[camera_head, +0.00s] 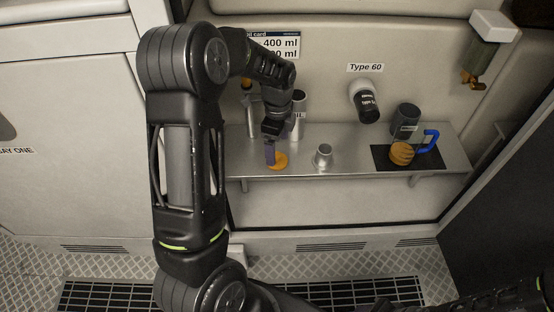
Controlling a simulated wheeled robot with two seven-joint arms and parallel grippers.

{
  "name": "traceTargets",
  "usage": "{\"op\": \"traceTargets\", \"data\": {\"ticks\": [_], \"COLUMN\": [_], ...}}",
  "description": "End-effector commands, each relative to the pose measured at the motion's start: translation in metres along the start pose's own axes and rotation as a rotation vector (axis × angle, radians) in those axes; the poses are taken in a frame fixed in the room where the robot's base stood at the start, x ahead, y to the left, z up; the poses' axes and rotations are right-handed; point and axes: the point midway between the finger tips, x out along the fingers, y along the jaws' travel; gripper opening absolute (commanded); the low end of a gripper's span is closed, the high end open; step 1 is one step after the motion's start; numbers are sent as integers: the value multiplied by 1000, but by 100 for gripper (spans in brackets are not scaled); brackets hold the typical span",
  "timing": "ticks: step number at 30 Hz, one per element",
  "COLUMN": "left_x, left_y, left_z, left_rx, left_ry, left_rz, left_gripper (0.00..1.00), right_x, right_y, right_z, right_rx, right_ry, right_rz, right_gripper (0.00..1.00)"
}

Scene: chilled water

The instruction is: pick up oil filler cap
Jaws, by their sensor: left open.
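A flat orange cap (278,161), which looks like the oil filler cap, lies on the metal shelf near its front edge. My left gripper (271,158) points down right over it, with its fingers at the cap's left side. It is open; whether a finger touches the cap I cannot tell. The gripper and wrist hide part of the cap. A short open metal filler neck (323,155) stands on the shelf to the right of the cap. Part of my right arm shows at the bottom right, but its gripper does not.
The metal shelf (350,158) runs along the wall. At its right, a black mat (380,157) carries an orange-brown ribbed object (401,153), a dark cup (406,120) and a blue handle (430,139). Pale cylinders (299,115) stand behind my gripper.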

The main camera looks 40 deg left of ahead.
Motion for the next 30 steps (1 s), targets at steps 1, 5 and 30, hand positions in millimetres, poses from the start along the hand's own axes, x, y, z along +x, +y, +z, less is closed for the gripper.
{"op": "traceTargets", "data": {"ticks": [1, 5, 30], "left_x": [0, 4, 52], "left_y": [0, 0, -2], "left_z": [0, 0, 2], "left_rx": [0, 0, 0], "left_ry": [0, 0, 0], "left_rz": [0, 1, -1], "left_gripper": [86, 86, 86], "right_x": [0, -1, -4], "right_y": [0, 0, -2], "right_z": [0, 0, 0], "right_rx": [0, 0, 0], "right_ry": [0, 0, 0], "right_rz": [0, 0, 0], "right_gripper": [36, 36, 36]}}
